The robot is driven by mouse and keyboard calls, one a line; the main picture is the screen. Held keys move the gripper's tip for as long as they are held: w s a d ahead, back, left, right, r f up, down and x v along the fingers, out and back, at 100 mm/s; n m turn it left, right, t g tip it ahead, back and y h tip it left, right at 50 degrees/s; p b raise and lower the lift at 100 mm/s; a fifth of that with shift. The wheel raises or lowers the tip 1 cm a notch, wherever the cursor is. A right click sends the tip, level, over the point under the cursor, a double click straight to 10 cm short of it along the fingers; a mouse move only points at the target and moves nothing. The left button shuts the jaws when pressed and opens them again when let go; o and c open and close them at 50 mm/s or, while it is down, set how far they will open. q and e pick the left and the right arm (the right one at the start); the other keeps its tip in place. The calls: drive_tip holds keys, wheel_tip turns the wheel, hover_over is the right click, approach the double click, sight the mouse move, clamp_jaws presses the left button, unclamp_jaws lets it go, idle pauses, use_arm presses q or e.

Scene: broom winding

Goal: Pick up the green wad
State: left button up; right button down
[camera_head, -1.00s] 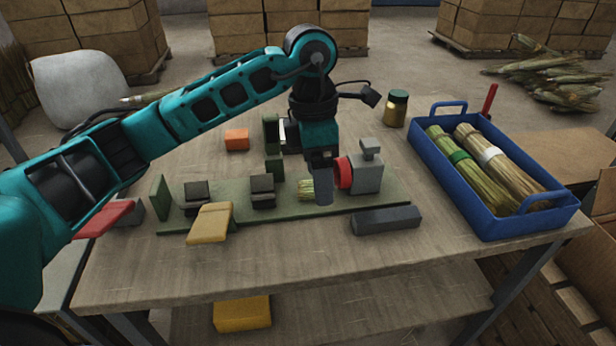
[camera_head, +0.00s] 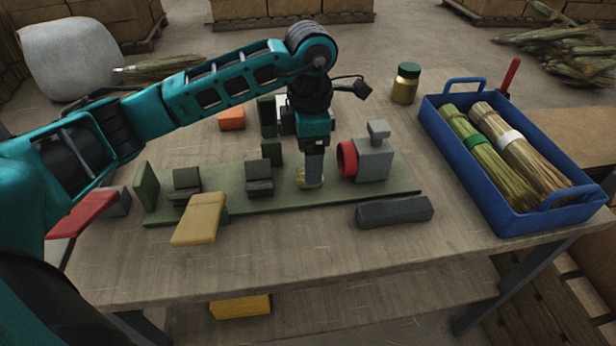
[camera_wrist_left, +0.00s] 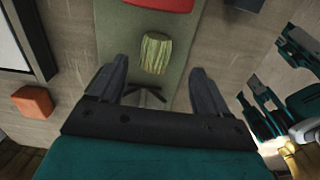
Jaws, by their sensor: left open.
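The green wad (camera_wrist_left: 155,53), a short bundle of yellow-green straw, stands on the long green base plate (camera_head: 225,203). In the head view the wad (camera_head: 309,183) is partly hidden behind my left gripper (camera_head: 313,172), just left of the red-faced grey clamp. In the left wrist view the two fingers of my left gripper (camera_wrist_left: 159,68) are spread apart with nothing between them. The wad appears just beyond the fingertips, roughly midway between them. I cannot tell whether a finger touches it. My right gripper is not in view.
The grey clamp (camera_head: 374,162) with its red face stands close right of the wad. Dark blocks (camera_head: 259,178) stand on the plate to the left. A dark grey bar (camera_head: 394,212) lies in front. A blue crate (camera_head: 478,198) holds brooms at right.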

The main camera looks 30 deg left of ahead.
use_arm(q)
drive_tip(key=f, duration=0.5)
drive_tip(key=shift+w+a+f, duration=0.15)
drive_tip(key=shift+w+a, duration=0.05)
drive_tip(key=shift+a, duration=0.05)
drive_tip(key=c, duration=1.1)
drive_tip(key=shift+r, duration=0.2)
